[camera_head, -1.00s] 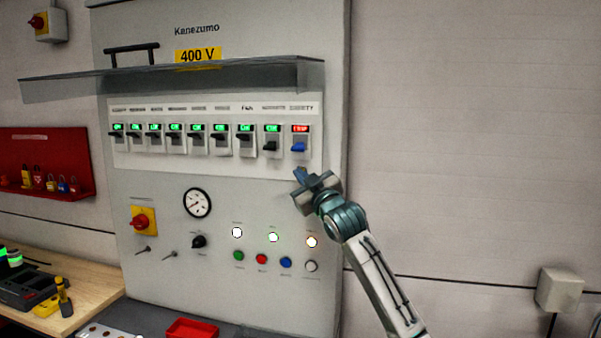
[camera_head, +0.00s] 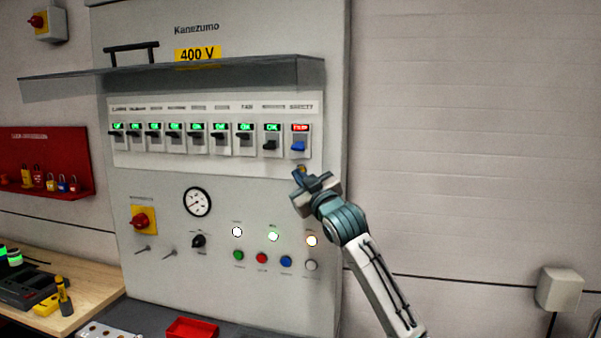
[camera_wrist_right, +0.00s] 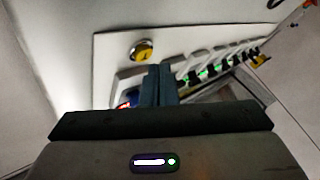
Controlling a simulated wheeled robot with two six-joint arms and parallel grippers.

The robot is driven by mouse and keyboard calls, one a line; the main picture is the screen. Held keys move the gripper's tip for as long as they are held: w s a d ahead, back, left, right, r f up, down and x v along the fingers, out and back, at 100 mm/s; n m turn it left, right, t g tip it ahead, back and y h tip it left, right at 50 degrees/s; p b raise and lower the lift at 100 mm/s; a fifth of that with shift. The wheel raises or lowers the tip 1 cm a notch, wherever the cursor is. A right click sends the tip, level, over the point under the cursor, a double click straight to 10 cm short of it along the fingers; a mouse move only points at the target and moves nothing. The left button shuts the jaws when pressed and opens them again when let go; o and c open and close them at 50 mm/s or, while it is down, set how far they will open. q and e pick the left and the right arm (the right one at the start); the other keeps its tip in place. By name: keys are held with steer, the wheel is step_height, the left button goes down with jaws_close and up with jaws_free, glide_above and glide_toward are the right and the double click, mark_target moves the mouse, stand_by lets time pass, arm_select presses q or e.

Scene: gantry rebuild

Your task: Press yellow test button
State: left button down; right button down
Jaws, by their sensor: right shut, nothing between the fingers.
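The yellow test button (camera_wrist_right: 142,50) is round with a dark mark on it and sits on the pale panel in the right wrist view. In the head view a small yellow bit of it (camera_head: 302,169) shows at my fingertips, below the breaker with the blue lever (camera_head: 298,147). My right gripper (camera_head: 297,176) is shut and empty, close in front of the panel. In the wrist view its closed fingertips (camera_wrist_right: 159,67) are just below and right of the button. I cannot tell whether they touch it. My left gripper is not in view.
A row of breakers (camera_head: 218,137) with green displays runs left of the red-lit one. A grey ledge (camera_head: 230,75) juts out above them. Lamps and coloured push buttons (camera_head: 261,258) are lower on the panel.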

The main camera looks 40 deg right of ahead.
steer(key=shift+s+a, duration=1.65)
steer(key=shift+a, duration=0.25)
